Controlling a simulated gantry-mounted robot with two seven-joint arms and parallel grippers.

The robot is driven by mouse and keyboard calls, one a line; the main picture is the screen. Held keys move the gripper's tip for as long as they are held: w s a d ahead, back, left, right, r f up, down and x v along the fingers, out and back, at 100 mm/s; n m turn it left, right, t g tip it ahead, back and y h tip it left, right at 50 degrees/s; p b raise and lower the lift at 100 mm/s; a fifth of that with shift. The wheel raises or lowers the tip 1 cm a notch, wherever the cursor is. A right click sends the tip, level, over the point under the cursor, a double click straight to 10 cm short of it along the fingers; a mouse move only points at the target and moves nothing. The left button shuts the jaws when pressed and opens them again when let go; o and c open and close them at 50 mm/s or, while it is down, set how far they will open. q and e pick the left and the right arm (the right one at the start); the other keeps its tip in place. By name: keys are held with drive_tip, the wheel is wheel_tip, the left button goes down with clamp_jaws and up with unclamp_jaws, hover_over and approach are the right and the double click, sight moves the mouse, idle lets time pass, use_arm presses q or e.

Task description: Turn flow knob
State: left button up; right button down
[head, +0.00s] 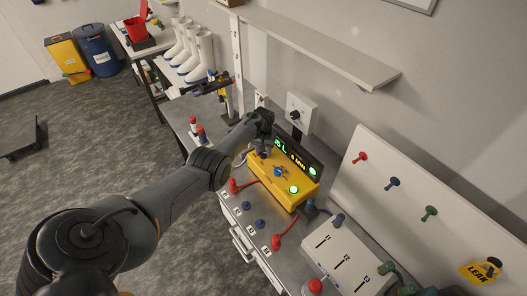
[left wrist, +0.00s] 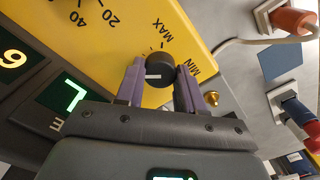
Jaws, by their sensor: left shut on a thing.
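The yellow device (head: 268,182) stands on the bench with a dark display panel and lit green lamps. In the left wrist view, the black flow knob (left wrist: 160,66) is round with a white pointer line, on the yellow face (left wrist: 120,45) between MIN and MAX markings. My left gripper (head: 262,152) reaches down to the device's left end in the head view. In the left wrist view, its two purple fingers (left wrist: 159,82) are closed on either side of the knob. The gripper hides the knob in the head view. My right gripper is not in view.
A blue knob (head: 278,172) sits on the device near the gripper. A white panel (head: 350,256) with slots stands to the right. A wall shelf (head: 320,49) is above; a wall outlet (head: 299,112) is behind.

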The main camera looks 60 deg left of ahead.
use_arm(q)
drive_tip(key=m, duration=0.5)
drive_tip(key=shift+m, duration=0.3)
idle(0.4)
drive_tip(key=o, duration=1)
drive_tip(key=shift+o, duration=0.2)
drive_tip(key=shift+r, duration=0.1)
drive_tip(key=shift+r, duration=0.3)
wheel_tip(320, 180, up, 10)
drive_tip(key=p, duration=0.3)
drive_tip(key=shift+p, duration=0.3)
